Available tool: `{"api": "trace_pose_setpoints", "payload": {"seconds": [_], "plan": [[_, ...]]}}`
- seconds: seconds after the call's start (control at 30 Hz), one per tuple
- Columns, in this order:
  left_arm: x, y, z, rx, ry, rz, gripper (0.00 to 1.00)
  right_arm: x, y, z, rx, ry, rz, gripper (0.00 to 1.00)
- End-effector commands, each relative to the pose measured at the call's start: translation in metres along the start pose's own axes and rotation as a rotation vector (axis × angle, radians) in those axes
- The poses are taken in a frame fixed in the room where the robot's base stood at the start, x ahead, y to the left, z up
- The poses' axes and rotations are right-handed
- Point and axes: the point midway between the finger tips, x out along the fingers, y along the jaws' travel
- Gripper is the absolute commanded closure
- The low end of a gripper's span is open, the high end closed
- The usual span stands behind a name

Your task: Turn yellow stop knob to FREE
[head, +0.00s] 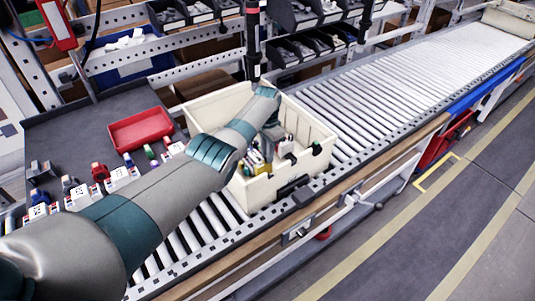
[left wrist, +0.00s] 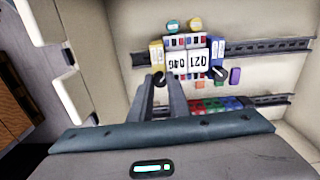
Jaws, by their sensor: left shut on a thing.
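In the left wrist view a yellow block (left wrist: 156,53) sits at the left end of a row of modules on a metal rail, with a small black knob (left wrist: 158,78) at its lower end. My left gripper (left wrist: 160,82) has its two fingers on either side of this knob and is shut on it. The knob's pointer and any FREE mark are too small or hidden to read. In the head view my left arm reaches into the cream crate (head: 315,125), where yellow (head: 255,160) shows below the gripper. My right gripper is not in view.
White modules (left wrist: 198,62) with printed numbers, a blue module with another black knob (left wrist: 218,74), and round teal and orange buttons sit close by. A second rail carries coloured parts (left wrist: 215,104). The crate stands on a roller conveyor (head: 400,85); a red tray (head: 142,130) lies left.

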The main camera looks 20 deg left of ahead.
Motion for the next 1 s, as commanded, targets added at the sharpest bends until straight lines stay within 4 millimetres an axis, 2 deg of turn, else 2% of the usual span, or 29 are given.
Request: {"api": "trace_pose_setpoints", "payload": {"seconds": [0.57, 0.6, 0.67, 0.7, 1.0], "plan": [[-0.0022, -0.0009, -0.0016, 0.052, 0.004, -0.003, 1.00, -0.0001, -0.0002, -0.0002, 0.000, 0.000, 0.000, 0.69], [-0.0022, -0.0008, -0.0016, 0.052, 0.004, -0.003, 0.82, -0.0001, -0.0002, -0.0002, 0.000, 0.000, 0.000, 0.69], [-0.0022, -0.0008, -0.0016, 0.052, 0.004, -0.003, 0.67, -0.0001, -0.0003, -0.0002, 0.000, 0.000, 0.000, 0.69], [-0.0021, -0.0007, -0.0015, 0.051, 0.004, -0.003, 0.65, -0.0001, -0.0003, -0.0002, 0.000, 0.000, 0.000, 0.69], [-0.0012, -0.0002, -0.0007, 0.051, 0.002, -0.001, 0.65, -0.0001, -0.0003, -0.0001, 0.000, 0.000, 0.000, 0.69]]}}
